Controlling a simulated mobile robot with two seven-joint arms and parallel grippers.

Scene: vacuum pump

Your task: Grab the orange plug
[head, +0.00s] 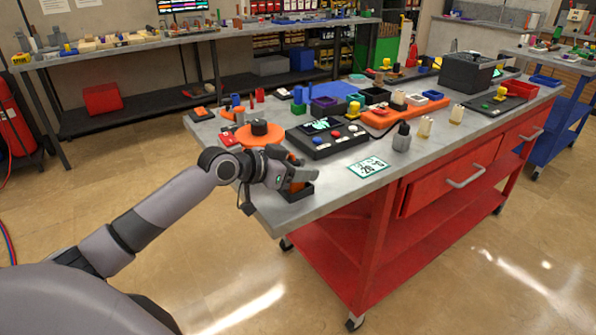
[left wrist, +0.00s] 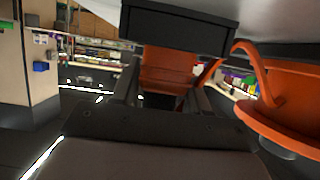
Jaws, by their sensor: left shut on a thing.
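The orange plug (head: 304,175) is at the near left corner of the grey tabletop, partly hidden by my left gripper (head: 298,181). In the left wrist view, the orange plug (left wrist: 168,66) sits between my two dark fingers, and the left gripper (left wrist: 163,90) is shut on it. A black block (left wrist: 180,30) is right against the plug; it also shows in the head view (head: 297,193) on the table. An orange cable (left wrist: 262,75) runs from near the plug to a round orange reel (left wrist: 285,115). My right gripper is not in view.
The orange reel with a black knob (head: 260,128) stands just behind the gripper. A black panel with buttons (head: 328,138) is to the right. The near table edge is mostly clear.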

